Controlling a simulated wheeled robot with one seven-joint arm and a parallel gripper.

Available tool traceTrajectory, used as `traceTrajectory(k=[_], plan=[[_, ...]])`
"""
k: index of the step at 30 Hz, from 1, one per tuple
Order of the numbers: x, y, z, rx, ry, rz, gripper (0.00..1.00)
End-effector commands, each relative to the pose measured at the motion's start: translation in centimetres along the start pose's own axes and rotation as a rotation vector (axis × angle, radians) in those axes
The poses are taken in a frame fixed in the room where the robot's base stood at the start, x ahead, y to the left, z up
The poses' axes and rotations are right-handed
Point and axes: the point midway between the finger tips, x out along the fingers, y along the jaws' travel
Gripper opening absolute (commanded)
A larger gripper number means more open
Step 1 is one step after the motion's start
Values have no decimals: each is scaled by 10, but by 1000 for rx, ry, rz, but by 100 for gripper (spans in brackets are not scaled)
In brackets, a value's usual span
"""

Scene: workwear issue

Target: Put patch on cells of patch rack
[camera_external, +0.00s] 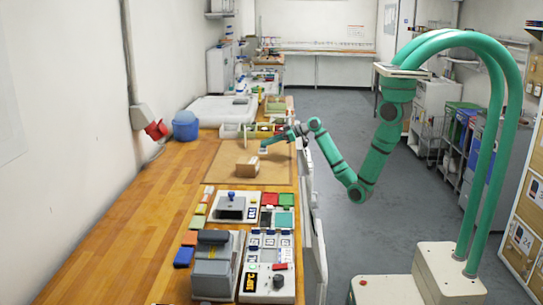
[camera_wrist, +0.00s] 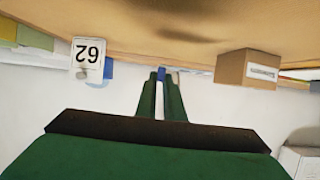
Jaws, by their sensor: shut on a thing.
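My gripper (camera_external: 264,149) is above the brown work mat (camera_external: 212,171), just behind the small cardboard box. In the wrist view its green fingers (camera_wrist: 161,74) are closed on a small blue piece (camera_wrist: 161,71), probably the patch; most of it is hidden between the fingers. A white tag (camera_wrist: 88,52) with an upside-down number 62 is left of the fingertips, apart from them.
The cardboard box (camera_external: 247,168) stands on the mat; it also shows right of the fingers in the wrist view (camera_wrist: 236,68). Nearer are colored pieces, a stamp pad (camera_external: 232,207) and grey machines (camera_external: 214,270). A blue bin (camera_external: 185,127) stands by the wall. The left bench is clear.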

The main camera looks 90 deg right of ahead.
Motion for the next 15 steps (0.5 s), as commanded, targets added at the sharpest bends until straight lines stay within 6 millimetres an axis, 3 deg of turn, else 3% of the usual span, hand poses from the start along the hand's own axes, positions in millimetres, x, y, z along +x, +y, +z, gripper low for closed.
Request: traceTrajectory(k=[12, 15], plan=[[18, 1, 47, 4, -4, 2, 0], [20, 1, 51, 1, 0, 3, 0]])
